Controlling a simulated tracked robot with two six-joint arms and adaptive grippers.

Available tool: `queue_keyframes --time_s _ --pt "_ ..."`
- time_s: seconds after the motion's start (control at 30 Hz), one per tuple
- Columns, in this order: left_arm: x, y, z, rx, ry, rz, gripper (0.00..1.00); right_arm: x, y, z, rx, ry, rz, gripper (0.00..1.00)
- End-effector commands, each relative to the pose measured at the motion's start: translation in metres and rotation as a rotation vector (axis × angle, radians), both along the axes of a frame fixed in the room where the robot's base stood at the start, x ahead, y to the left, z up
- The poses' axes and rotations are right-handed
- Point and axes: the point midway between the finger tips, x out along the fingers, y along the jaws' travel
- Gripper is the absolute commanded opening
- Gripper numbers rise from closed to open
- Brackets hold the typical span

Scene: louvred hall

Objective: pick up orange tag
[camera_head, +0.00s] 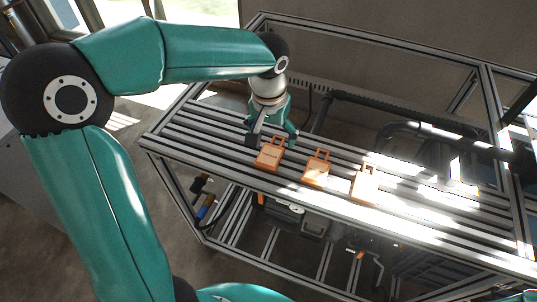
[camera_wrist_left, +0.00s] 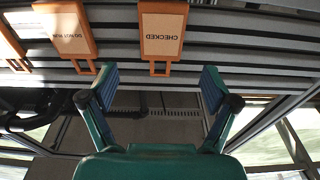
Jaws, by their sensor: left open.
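Three orange tags lie in a row on the slatted metal bench (camera_head: 215,128). The leftmost tag (camera_head: 269,157) is closest to my left gripper (camera_head: 271,140); in the left wrist view this tag (camera_wrist_left: 162,33) has a pale label reading "CHECKED". The middle tag (camera_head: 316,172) also shows in the left wrist view (camera_wrist_left: 70,28), with a label reading "DO NOT RUN". The right tag (camera_head: 364,187) is partly cut off in the left wrist view (camera_wrist_left: 9,42). My left gripper is open and empty, its fingers near the handle end of the "CHECKED" tag. My right gripper is out of view.
A metal profile frame surrounds the bench, with a dark bar (camera_head: 420,125) and hoses behind the tags. Tools and boxes (camera_head: 285,208) sit below the slats. Bright sunlight falls across the bench's right part. Slats left of the tags are clear.

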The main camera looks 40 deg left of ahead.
Motion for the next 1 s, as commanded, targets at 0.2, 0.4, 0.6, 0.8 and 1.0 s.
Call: queue_keyframes --time_s 0.2,0.4,0.6,0.8,1.0 --pt "0.000 0.001 -0.015 0.000 0.004 -0.001 0.88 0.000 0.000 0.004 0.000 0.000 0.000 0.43" --pt "0.002 0.002 -0.044 0.000 0.004 -0.001 0.88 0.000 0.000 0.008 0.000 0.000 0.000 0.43" --pt "0.004 0.002 -0.055 -0.001 -0.001 -0.001 0.88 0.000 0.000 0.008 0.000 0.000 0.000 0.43" --pt "0.005 0.002 -0.054 -0.001 -0.001 -0.001 0.81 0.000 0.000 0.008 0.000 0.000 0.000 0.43" --pt "0.005 0.002 -0.054 0.000 -0.001 -0.002 0.47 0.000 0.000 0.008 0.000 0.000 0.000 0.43"
